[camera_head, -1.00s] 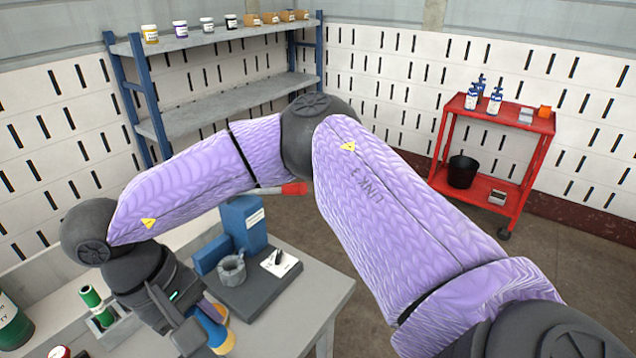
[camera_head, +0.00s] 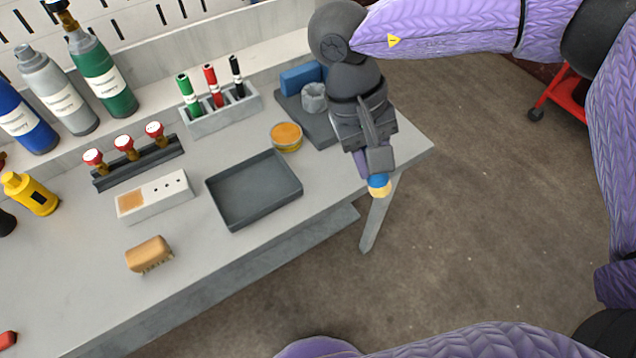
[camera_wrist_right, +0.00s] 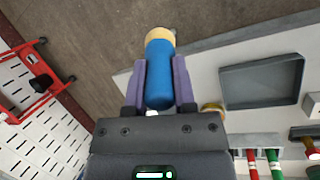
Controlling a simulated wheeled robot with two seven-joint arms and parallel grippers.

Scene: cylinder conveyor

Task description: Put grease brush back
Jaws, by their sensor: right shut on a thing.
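My right gripper (camera_head: 370,168) is shut on a blue cylinder-shaped item (camera_head: 379,182) with a cream-yellow end. It is held over the table's right front edge. In the right wrist view, the blue item (camera_wrist_right: 159,80) sits between the two purple fingers, its cream end and a small grey tip pointing away from the gripper. Its working end is too small to tell whether it is the grease brush. A tan block brush with bristles (camera_head: 149,254) lies at the front left of the table. My left gripper is not in view.
A grey tray (camera_head: 253,190) lies mid-table, beside a yellow-orange tin (camera_head: 286,137). A white block with holes (camera_head: 155,196) stands left of the tray. A marker holder (camera_head: 220,112) and bottles (camera_head: 103,75) stand behind. The front tabletop is mostly clear.

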